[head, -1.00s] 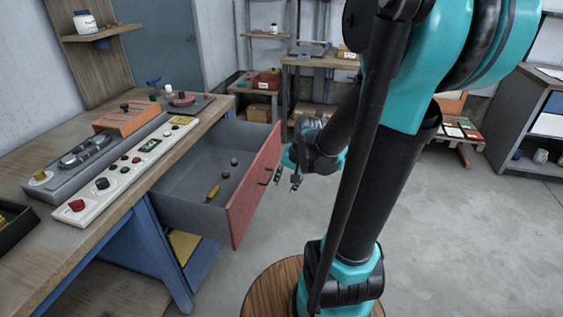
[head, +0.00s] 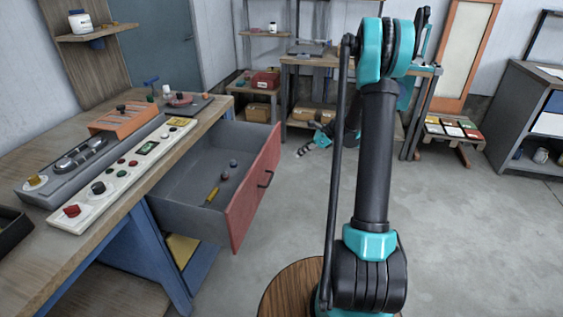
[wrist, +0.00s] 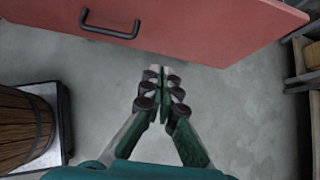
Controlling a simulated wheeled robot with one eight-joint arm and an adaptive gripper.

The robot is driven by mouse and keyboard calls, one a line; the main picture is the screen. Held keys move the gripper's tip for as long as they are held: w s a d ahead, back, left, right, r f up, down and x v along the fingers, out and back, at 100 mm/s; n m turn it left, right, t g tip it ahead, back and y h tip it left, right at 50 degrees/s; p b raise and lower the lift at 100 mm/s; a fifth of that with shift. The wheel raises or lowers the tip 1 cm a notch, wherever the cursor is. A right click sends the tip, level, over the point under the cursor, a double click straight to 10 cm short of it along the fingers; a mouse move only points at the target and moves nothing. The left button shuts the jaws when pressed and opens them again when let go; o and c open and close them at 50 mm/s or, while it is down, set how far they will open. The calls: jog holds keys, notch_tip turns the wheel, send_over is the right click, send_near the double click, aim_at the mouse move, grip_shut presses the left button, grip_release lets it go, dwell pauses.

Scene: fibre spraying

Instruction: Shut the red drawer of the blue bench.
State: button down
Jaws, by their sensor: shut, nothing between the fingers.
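The red drawer (head: 247,205) of the blue bench (head: 150,250) is pulled well out, with its grey inside showing. A yellow-handled item (head: 212,195) and two small round pieces (head: 229,169) lie in it.
The bench top (head: 95,215) holds a control panel (head: 125,170) and an orange unit (head: 124,117). A wooden table (head: 300,62) with boxes below stands at the back. A grey shelf unit (head: 520,110) is at the right.

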send_near(269, 165)
notch_tip(269, 165, down, 5)
jog(key=a, duration=0.2)
jog(key=shift+w+a+r, duration=0.2)
jog(key=shift+w+a, duration=0.65)
jog(key=w+a, duration=0.5)
jog(key=a, duration=0.9)
jog(key=w+a, duration=0.5)
jog(key=a, duration=0.9)
jog(key=shift+w+a+r, duration=0.15)
jog(key=shift+a, duration=0.05)
